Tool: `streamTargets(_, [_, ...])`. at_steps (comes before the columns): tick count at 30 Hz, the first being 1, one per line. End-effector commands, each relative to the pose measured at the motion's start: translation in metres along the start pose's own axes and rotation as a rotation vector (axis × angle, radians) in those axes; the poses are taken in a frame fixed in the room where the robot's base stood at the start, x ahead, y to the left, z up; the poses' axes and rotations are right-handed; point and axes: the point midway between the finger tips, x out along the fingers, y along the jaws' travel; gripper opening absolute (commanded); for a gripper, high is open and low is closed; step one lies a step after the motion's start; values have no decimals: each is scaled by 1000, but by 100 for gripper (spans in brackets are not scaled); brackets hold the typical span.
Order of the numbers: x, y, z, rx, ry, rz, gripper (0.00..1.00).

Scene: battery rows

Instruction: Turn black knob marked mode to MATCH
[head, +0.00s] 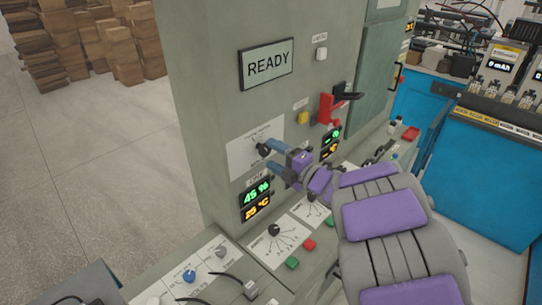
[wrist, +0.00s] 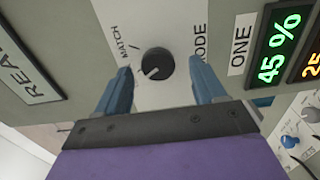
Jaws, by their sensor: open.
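The black mode knob (wrist: 157,63) sits on a white label plate in the wrist view, where the words MATCH (wrist: 127,42) and MODE (wrist: 200,42) show beside it. A pale mark on the knob points to the lower left of that view, while MATCH is at its upper left. Other position words are hidden or out of view. My gripper (wrist: 161,73) is open, its blue fingers on either side of the knob with gaps between. In the head view, my gripper (head: 267,158) is at the white plate (head: 241,150), largely covering the knob.
A READY sign (head: 267,65) is above the plate. A red lever with a black handle (head: 333,104) is to the right. Lit displays (head: 256,199) are below. A lower panel holds another black knob (head: 274,230) and buttons. Open floor lies at left.

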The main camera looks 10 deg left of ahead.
Motion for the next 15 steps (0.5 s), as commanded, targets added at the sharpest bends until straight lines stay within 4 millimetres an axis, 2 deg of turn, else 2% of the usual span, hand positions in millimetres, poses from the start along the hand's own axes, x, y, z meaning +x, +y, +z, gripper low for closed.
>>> streamTargets(6, [15, 0, -1, 0, 2, 1, 70])
streamTargets(15, [17, 0, -1, -1, 1, 0, 68])
